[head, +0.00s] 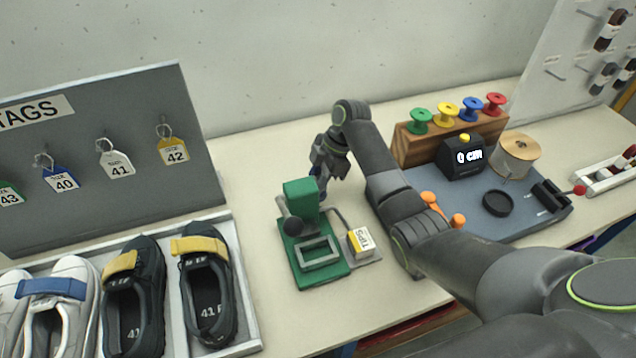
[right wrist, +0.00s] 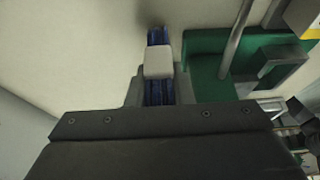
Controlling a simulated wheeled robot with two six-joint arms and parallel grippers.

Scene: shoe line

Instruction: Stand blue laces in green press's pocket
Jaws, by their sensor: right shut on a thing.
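The green press (head: 302,195) stands on the bench in the middle of the head view, with a dark round knob and a grey rectangular frame (head: 320,251) on its base. My right gripper (head: 322,178) is just behind the press's upright. In the right wrist view it is shut on the blue laces (right wrist: 157,37), a bundle with a pale band (right wrist: 158,62) around it. In that view the green press (right wrist: 207,75) is to the right of the laces. The laces are mostly hidden in the head view. I cannot tell which part is the pocket. My left gripper is out of view.
A yellow-and-white box (head: 361,242) sits at the press's right side. A shoe tray (head: 243,308) and grey tag board (head: 110,215) are at the left. A blue-grey mat (head: 455,210) with a meter (head: 461,158) and spool rack (head: 412,150) is at the right.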

